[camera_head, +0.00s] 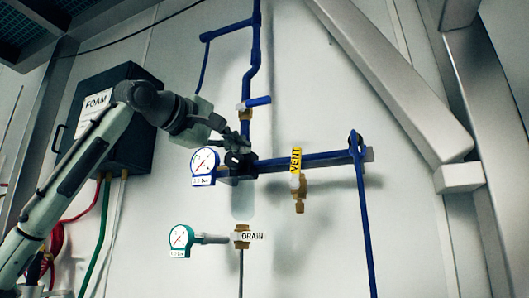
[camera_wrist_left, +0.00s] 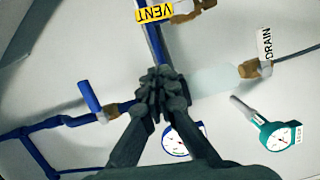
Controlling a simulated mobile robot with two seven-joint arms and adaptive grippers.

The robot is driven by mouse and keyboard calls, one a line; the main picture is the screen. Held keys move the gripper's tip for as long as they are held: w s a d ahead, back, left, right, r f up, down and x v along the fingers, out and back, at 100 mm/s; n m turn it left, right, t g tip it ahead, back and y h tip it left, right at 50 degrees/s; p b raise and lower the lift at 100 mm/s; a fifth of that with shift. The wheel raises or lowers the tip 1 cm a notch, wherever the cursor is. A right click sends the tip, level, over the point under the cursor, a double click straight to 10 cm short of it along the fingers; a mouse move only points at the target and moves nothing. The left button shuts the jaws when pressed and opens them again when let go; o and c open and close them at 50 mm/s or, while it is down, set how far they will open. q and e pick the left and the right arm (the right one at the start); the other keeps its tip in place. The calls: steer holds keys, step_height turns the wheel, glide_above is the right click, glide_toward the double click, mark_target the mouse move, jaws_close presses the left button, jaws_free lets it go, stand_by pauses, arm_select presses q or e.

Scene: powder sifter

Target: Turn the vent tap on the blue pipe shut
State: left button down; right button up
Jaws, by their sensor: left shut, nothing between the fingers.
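The yellow VENT tag (camera_head: 296,160) hangs at the horizontal blue pipe (camera_head: 325,158), with a brass tap body (camera_head: 300,195) below it. In the left wrist view the VENT tag (camera_wrist_left: 155,14) and its brass fitting (camera_wrist_left: 192,10) are at the top edge, partly cut off. My left gripper (camera_head: 240,158) is shut and empty, at the pipe junction left of the tag and apart from the vent tap. Its closed fingers show in the left wrist view (camera_wrist_left: 163,85), in front of the blue pipe. I cannot make out the vent tap's handle position. My right gripper is not in view.
A blue lever (camera_head: 258,101) sits on the vertical pipe above my gripper. A blue-framed gauge (camera_head: 204,164) is close left of it. A DRAIN fitting (camera_head: 242,237) and green gauge (camera_head: 181,238) are below. A dark FOAM box (camera_head: 125,140) is behind my arm. A beam stands right.

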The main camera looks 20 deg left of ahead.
mark_target(296, 168)
arm_select(q)
steer(key=p+x, duration=0.2)
steer(key=x, duration=0.7)
steer(key=shift+r, duration=0.1)
steer(key=d, duration=0.4)
steer(key=shift+s+f, duration=0.2)
steer(key=shift+f, duration=0.2)
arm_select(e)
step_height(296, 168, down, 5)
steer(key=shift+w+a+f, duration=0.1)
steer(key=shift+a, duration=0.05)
arm_select(q)
steer(key=shift+d, duration=0.15)
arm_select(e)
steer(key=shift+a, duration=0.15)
arm_select(q)
steer(key=shift+d+r+m, duration=0.1)
steer(key=shift+d+m, duration=0.05)
steer(key=shift+m, duration=0.25)
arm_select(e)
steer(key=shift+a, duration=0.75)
